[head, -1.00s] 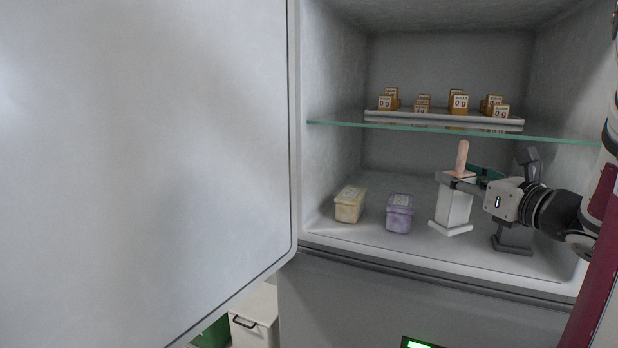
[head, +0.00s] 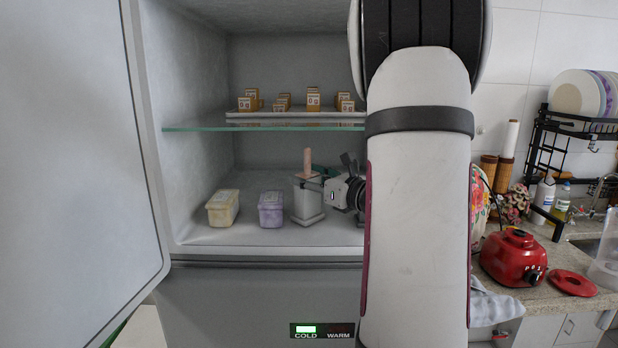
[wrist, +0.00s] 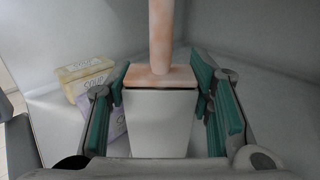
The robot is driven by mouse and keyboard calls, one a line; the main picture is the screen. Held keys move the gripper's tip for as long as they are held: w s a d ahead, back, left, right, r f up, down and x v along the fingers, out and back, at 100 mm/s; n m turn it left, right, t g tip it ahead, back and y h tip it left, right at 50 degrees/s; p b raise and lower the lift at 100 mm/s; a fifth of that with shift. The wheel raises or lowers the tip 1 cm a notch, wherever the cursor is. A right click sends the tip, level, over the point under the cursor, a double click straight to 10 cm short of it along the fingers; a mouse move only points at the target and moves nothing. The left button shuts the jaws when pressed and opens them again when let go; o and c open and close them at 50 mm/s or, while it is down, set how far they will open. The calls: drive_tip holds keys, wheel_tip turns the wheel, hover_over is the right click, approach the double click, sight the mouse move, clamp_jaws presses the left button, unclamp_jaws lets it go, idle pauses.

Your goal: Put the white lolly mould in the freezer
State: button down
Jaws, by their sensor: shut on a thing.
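The white lolly mould (head: 308,204) is upright inside the open freezer, in the lower space below the glass shelf. A pinkish-orange stick (head: 307,161) rises from its top. My gripper (head: 313,184) comes in from the right and is shut on the mould near its top. In the wrist view the mould (wrist: 160,125) sits between the green finger pads of my gripper (wrist: 160,108). Its base is at or very near the freezer floor (head: 265,237); I cannot tell if it touches.
A yellow tub (head: 223,209) and a purple tub (head: 271,211) stand left of the mould. A glass shelf (head: 200,128) above holds a tray (head: 290,119) of small labelled boxes. The open door (head: 75,170) is at left.

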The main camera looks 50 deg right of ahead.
drive_tip(key=shift+f, duration=0.1)
drive_tip(key=c, duration=0.8)
unclamp_jaws()
